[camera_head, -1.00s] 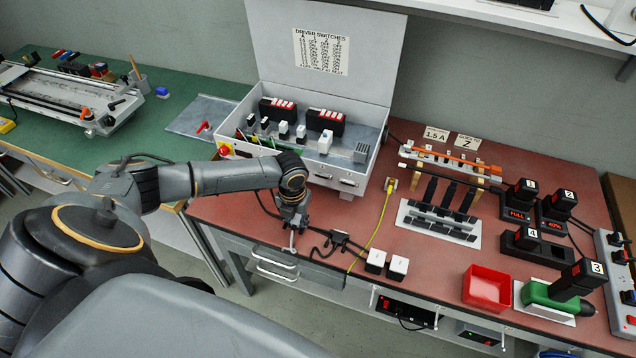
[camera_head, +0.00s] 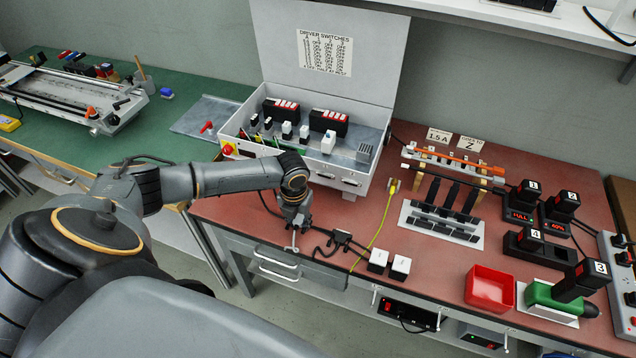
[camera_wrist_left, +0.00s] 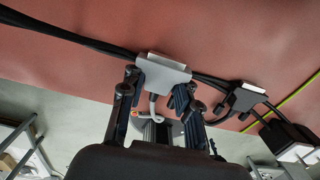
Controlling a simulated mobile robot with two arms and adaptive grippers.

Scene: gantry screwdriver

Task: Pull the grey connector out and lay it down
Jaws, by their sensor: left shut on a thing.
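The grey connector (camera_wrist_left: 163,74) is held between the fingers of my left gripper (camera_wrist_left: 160,86), which is shut on it. Its metal edge points away from the gripper in the left wrist view, and a light grey cable hangs from its near side. A black connector (camera_wrist_left: 246,97) lies to its right, with a visible gap between their bodies. In the head view my left gripper (camera_head: 294,226) is low at the front edge of the red bench, left of the black connector (camera_head: 341,236). The gripper mostly hides the grey connector there. My right gripper is not in view.
Black cables (camera_wrist_left: 70,37) run beside the grey connector. The open metal case (camera_head: 345,180) stands behind the gripper. Bare red bench (camera_head: 232,208) lies left of the gripper.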

